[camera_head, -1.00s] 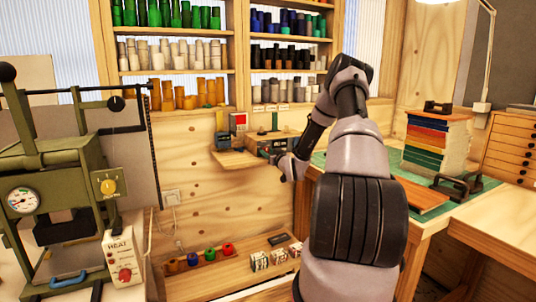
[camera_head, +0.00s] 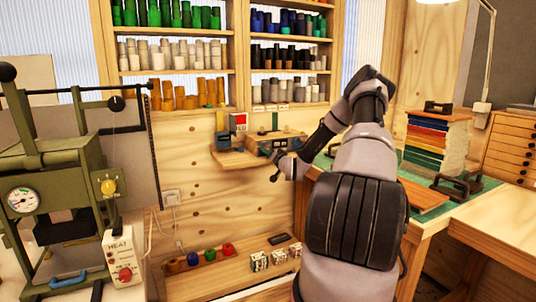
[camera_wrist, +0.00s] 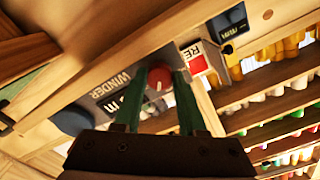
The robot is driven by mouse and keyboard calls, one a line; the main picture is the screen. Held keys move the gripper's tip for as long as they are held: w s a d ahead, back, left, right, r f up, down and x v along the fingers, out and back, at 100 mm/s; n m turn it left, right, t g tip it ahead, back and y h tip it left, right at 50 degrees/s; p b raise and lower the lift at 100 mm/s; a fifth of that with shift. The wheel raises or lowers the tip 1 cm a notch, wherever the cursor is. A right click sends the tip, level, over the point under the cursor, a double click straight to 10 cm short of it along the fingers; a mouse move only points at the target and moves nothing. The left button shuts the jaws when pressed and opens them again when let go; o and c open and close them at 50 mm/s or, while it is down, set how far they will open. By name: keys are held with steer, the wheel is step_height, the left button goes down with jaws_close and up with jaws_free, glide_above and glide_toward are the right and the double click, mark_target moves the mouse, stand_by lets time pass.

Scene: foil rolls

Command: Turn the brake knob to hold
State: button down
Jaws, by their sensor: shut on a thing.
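A round red knob (camera_wrist: 159,80) with a pale pointer mark sits on the grey face of the winder (camera_wrist: 112,88) in the wrist view. My gripper (camera_wrist: 160,74) has its two green fingers on either side of this knob, shut on it. The lettering "WINDER" shows beside the knob, and the other lettering is too small or cut off to read as a setting. In the head view the winder (camera_head: 262,143) sits on a small wooden wall shelf, with my gripper (camera_head: 276,154) in front of it. The knob is hidden there.
A blue round part (camera_wrist: 74,117) lies left of the knob. A red and white card (camera_wrist: 194,62) and a dark blue tag (camera_wrist: 229,22) are close on the right. A green press (camera_head: 50,175) stands left; a bench with stacked coloured sheets (camera_head: 437,140) is right.

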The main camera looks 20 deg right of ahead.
steer(key=m, duration=0.4)
steer(key=shift+m, duration=0.3)
stand_by(0.3)
steer(key=shift+c, duration=2.3)
jaws_free()
